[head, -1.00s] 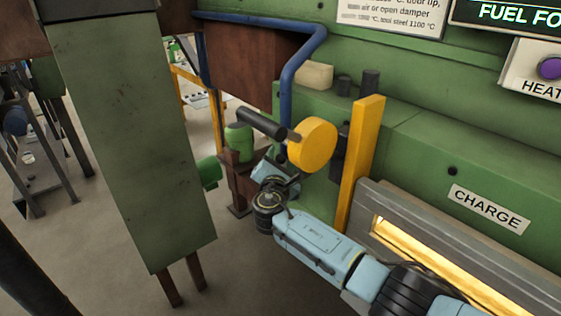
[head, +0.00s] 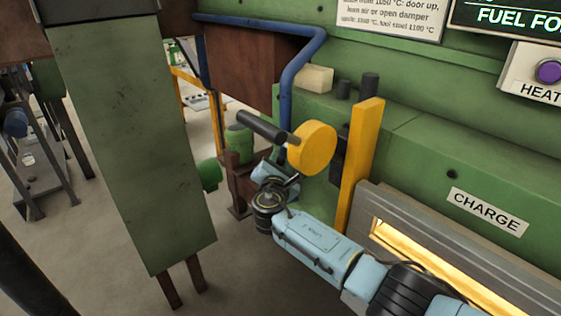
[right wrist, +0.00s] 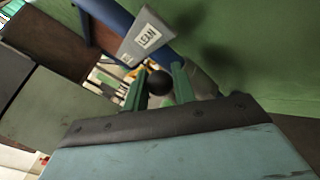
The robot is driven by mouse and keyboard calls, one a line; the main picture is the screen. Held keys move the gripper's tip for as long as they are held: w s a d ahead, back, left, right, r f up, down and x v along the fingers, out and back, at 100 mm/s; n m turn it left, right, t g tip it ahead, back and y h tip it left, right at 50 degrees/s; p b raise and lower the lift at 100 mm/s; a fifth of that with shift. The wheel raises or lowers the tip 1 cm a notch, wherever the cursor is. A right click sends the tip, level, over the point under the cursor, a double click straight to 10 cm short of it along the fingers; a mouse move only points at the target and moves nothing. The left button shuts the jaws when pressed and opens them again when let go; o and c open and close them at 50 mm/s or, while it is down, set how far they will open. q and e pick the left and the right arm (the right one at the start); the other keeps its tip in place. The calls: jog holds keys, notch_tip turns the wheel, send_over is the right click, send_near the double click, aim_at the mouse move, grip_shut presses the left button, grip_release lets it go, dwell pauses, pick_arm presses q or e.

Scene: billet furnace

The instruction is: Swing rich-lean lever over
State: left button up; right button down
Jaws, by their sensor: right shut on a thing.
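The lever's round black knob (right wrist: 159,83) shows in the right wrist view between the two green fingers of my right gripper (right wrist: 158,75), which is shut on it. A grey plate marked LEAN (right wrist: 145,36) lies just beyond the fingertips. In the head view my right gripper (head: 289,181) is small and partly hidden by its own wrist, below a yellow disc. The lever cannot be made out there. My left gripper is not in view.
The yellow disc (head: 313,148) and a dark cylinder (head: 262,126) stand just above my right gripper. A blue pipe (head: 288,85), a yellow upright bar (head: 360,165) and the glowing charge opening (head: 425,258) are close by. A green panel (head: 130,140) stands to the left.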

jog(key=w+a+r+n+g+p, duration=0.1)
jog(key=p, duration=0.2)
jog(key=shift+w+r+g, duration=0.15)
jog(key=shift+g, duration=0.15)
jog(key=shift+w+a+n+g+p, duration=0.35)
jog(key=shift+w+n+g, duration=0.15)
jog(key=shift+n+g, duration=0.25)
jog(key=c, duration=1.1)
grip_release()
jog(key=shift+c, duration=0.2)
